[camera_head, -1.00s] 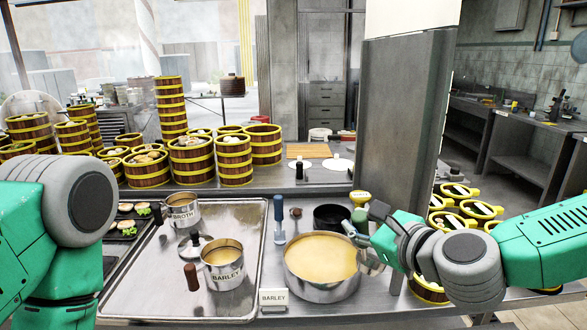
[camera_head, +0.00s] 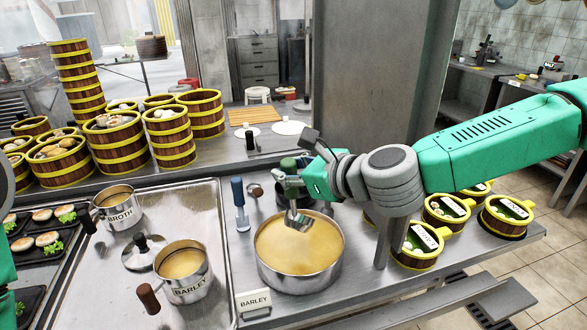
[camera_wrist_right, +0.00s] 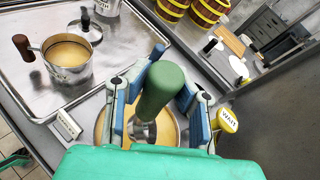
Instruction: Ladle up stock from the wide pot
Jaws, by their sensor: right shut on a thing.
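The wide pot (camera_head: 306,283) of pale brown stock stands on the counter behind a BARLEY card (camera_head: 253,301). My right gripper (camera_head: 289,180) is above the pot's back rim. It is shut on the green ladle handle (camera_wrist_right: 161,92), which stands between its blue finger pads in the right wrist view. The ladle's metal bowl (camera_head: 298,219) is over the back part of the stock; whether it touches the surface I cannot tell. The pot's stock also shows partly behind the gripper in the wrist view. My left arm is only at the left edge, its gripper out of view.
A blue-handled tool (camera_head: 239,200) stands left of the wide pot. Steamer towers (camera_head: 174,142) stand behind. Labelled steamers (camera_head: 420,252) sit at right.

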